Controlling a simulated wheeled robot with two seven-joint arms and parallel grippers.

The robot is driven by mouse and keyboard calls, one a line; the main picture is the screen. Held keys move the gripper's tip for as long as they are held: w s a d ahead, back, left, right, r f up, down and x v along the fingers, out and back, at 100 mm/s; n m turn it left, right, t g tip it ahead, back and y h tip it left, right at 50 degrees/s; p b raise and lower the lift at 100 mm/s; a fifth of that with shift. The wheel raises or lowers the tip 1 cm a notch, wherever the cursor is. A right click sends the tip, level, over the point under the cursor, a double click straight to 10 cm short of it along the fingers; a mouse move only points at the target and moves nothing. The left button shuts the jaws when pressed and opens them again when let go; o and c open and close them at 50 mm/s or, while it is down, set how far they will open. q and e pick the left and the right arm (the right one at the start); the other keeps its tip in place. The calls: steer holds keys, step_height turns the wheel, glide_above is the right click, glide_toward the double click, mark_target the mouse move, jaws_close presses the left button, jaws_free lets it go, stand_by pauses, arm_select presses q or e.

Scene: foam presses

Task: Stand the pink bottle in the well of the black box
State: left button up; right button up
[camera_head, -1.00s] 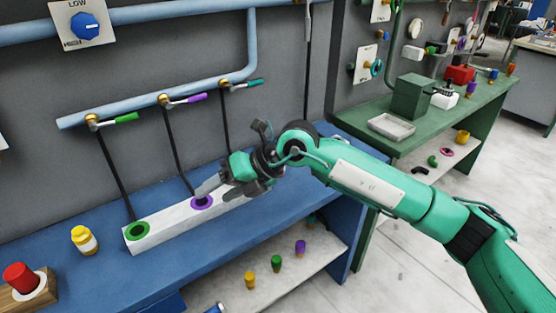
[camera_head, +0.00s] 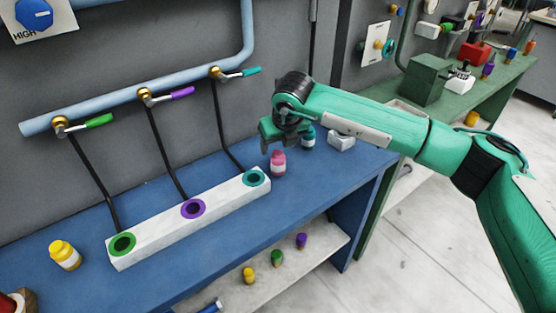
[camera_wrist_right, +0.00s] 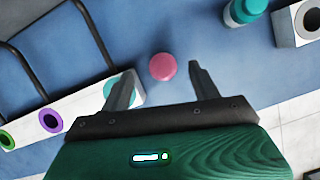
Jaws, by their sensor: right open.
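The pink bottle (camera_head: 278,164) stands upright on the blue bench, just past the teal end of the long white block. In the right wrist view its round pink top (camera_wrist_right: 162,67) lies between and a little beyond the fingertips. My right gripper (camera_head: 282,142) is above it, open and empty; its spread fingers also show in the right wrist view (camera_wrist_right: 158,78). No wholly black box shows. My left gripper is not in view.
A teal bottle (camera_head: 308,138) stands between the pink bottle and the small box. The long white block (camera_head: 160,232) has green, purple and teal ringed wells. A yellow bottle (camera_head: 65,254) stands at left. Pipes and hoses run along the wall behind.

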mark_target(278, 153)
steer(key=shift+f, duration=0.35)
steer(key=p+x, duration=0.1)
steer(key=x, duration=0.4)
steer(key=shift+s+d+p, duration=0.15)
steer(key=shift+d+p, duration=0.05)
steer(key=shift+p, duration=0.1)
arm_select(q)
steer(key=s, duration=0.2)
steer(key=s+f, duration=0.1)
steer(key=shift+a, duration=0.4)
arm_select(e)
steer(key=c, duration=1.2)
